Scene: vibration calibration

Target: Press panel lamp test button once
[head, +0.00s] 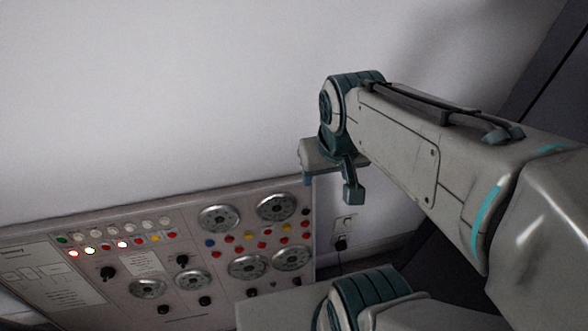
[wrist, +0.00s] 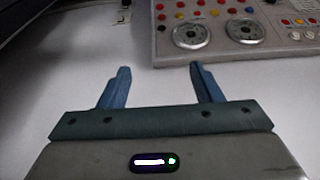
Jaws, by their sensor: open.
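The grey control panel (head: 130,208) is at the lower left in the head view, with rows of small coloured buttons and lamps, round metal dials and black knobs. Several lamps in the left row glow red or pale. The labels are too small to read, so I cannot tell which button is the lamp test. In the wrist view, part of the panel (wrist: 210,58) shows at the upper right. My gripper (wrist: 159,69) is open and empty, its two blue fingers apart, beside the panel's edge. In the head view, my gripper (head: 350,188) is partly hidden, above the panel's right end.
A wall outlet (head: 344,232) with a black plug (head: 341,244) and cord is just right of the panel. The pale wall (head: 150,90) above the panel is bare. A dark surface (head: 545,75) stands at the far right.

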